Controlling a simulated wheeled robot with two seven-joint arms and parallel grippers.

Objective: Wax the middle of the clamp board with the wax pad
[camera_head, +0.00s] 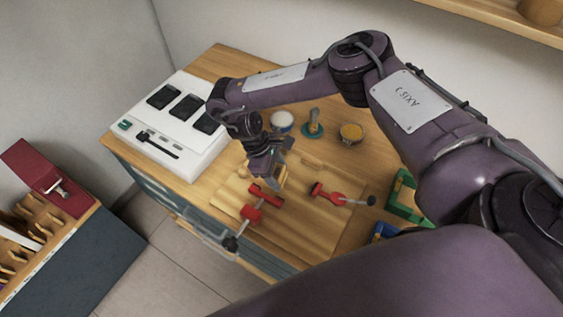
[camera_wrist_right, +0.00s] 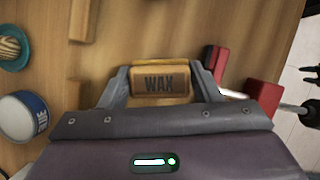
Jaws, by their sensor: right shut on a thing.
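The clamp board (camera_head: 312,232) is a light wooden board lying on the bench, with red clamps on it. One red clamp (camera_head: 252,212) is at its left part and another red clamp (camera_head: 330,194) is to the right. My right gripper (camera_head: 275,180) is over the back left part of the board, pointing down. It is shut on the wax pad, a brown block marked WAX (camera_wrist_right: 160,84), seen between the fingers in the right wrist view. The red clamp parts (camera_wrist_right: 240,82) show just right of the fingers there. I cannot tell whether the pad touches the board. My left gripper is not in view.
A white panel (camera_head: 150,110) with black pads stands at the bench's left. Behind the board are a blue-labelled tin (camera_head: 282,121), a teal-based tool (camera_head: 313,125) and a yellow-topped pot (camera_head: 351,133). A green frame (camera_head: 408,205) lies right. A red case (camera_head: 48,178) stands lower left.

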